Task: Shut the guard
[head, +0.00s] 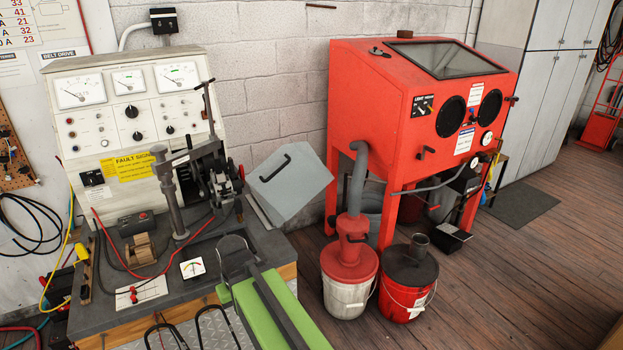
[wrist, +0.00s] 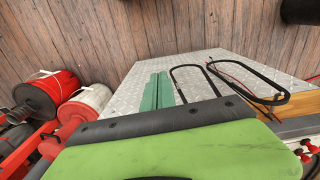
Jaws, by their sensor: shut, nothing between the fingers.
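The guard (head: 287,184) is a pale grey panel with a black handle (head: 274,168). In the head view it stands tilted outward, beside the right end of the test bench and away from the clamped machine (head: 215,175). My gripper (head: 236,248) is at the end of my green arm, over the front right of the bench top. It is shut and empty, in front of and lower than the guard, apart from the handle. The wrist view shows a green body with a black edge, and the guard does not show there.
A red blasting cabinet (head: 370,110) stands right of the guard. A white-sided bucket (head: 349,292) and a red bucket (head: 408,290) stand on the floor nearby.

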